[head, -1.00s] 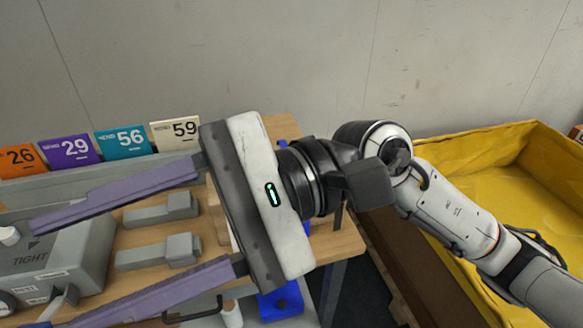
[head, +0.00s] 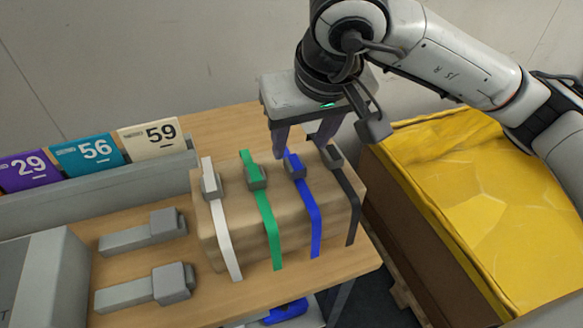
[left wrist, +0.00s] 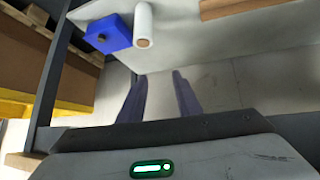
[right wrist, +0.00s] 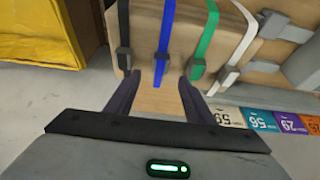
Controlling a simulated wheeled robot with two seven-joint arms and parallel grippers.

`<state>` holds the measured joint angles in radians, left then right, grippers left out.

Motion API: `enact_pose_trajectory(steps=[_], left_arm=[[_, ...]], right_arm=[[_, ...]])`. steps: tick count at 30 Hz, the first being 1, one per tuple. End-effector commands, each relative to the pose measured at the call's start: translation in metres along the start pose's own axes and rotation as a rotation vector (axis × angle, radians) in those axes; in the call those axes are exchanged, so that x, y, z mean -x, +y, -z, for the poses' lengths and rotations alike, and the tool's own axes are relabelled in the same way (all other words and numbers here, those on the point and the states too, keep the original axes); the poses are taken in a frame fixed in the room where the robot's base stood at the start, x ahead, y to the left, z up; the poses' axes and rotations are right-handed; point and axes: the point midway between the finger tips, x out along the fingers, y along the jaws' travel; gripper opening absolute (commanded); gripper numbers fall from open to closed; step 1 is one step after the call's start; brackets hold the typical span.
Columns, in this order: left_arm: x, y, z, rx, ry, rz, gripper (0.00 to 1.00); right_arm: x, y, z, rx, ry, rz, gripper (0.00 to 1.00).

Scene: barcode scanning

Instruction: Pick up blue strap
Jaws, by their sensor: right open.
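The blue strap (head: 312,220) lies over a wooden box (head: 230,225) on the table, with a dark buckle near its back top edge. It also shows in the right wrist view (right wrist: 168,22). My right gripper (head: 303,150) points down at the box's back edge, by the blue strap's buckle. Its fingers are apart and empty; their tips are partly hidden behind the strap and box in the head view. In the right wrist view the fingers (right wrist: 172,82) reach toward the buckle. My left gripper (left wrist: 160,82) shows only in its wrist view, fingers apart and empty.
White (head: 225,235), green (head: 267,225) and black (head: 352,205) straps flank the blue one. Grey holders (head: 150,285) lie to the left. Number cards (head: 90,155) stand behind. A yellow-lined bin (head: 460,190) is at the right. A blue object (left wrist: 108,35) is below the left gripper.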

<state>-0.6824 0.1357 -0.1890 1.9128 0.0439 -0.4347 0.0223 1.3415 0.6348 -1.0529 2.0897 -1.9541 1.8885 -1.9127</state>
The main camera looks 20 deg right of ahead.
Motion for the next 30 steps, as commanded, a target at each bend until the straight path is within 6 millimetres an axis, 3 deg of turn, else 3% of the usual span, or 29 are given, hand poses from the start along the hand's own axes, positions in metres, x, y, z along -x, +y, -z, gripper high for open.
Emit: enact_pose_trajectory(steps=[5,16,26,30], left_arm=[[0.004,0.002,-0.012,0.003,-0.027,-0.003,0.31],[0.011,0.003,0.004,0.001,-0.012,-0.003,0.31],[0.009,0.002,0.011,-0.001,0.001,-0.002,0.31],[0.009,0.002,0.011,-0.001,0.000,-0.002,0.31]], right_arm=[[-0.018,0.000,0.000,-0.001,-0.002,0.002,0.48],[-0.064,0.000,-0.005,-0.002,-0.004,0.002,0.48],[-0.072,0.000,-0.005,0.000,0.000,0.003,0.48],[-0.071,0.000,-0.005,0.000,0.000,0.003,0.25]])
